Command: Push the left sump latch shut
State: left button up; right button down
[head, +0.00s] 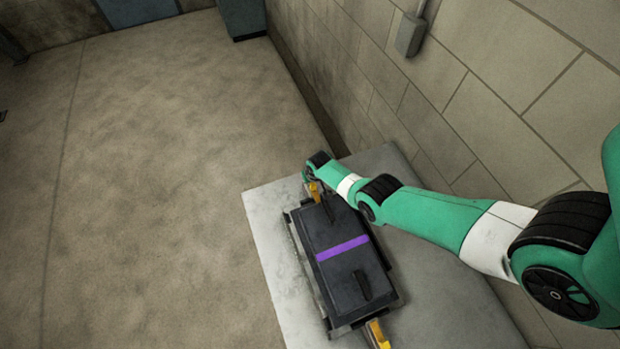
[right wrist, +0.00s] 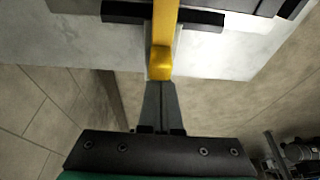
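A dark sump box (head: 335,225) with a purple stripe lies on a pale bench. A yellow latch (head: 315,191) is at its far end, and another yellow latch (head: 378,334) is at its near end, partly cut off. I cannot tell by name which is the left one. My right gripper (head: 309,178) is at the far latch, mostly hidden by its wrist. In the right wrist view, the yellow latch (right wrist: 162,45) meets the tips of my right gripper (right wrist: 160,84), whose fingers are together. The latch does not appear to be between them. My left gripper is not in view.
The pale bench (head: 262,205) has bare surface around the box. A block wall (head: 440,110) runs along the bench's right side, with a grey wall box (head: 410,35) on it. Open floor (head: 150,180) lies to the left.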

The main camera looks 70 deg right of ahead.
jog(key=p+v, duration=0.4)
jog(key=v, duration=0.1)
jog(key=shift+s+r+p, duration=0.1)
jog(key=shift+s+p, duration=0.05)
jog(key=shift+p, duration=0.25)
jog(key=shift+r, duration=0.25)
jog(key=shift+d, duration=0.1)
jog(key=shift+w, duration=0.25)
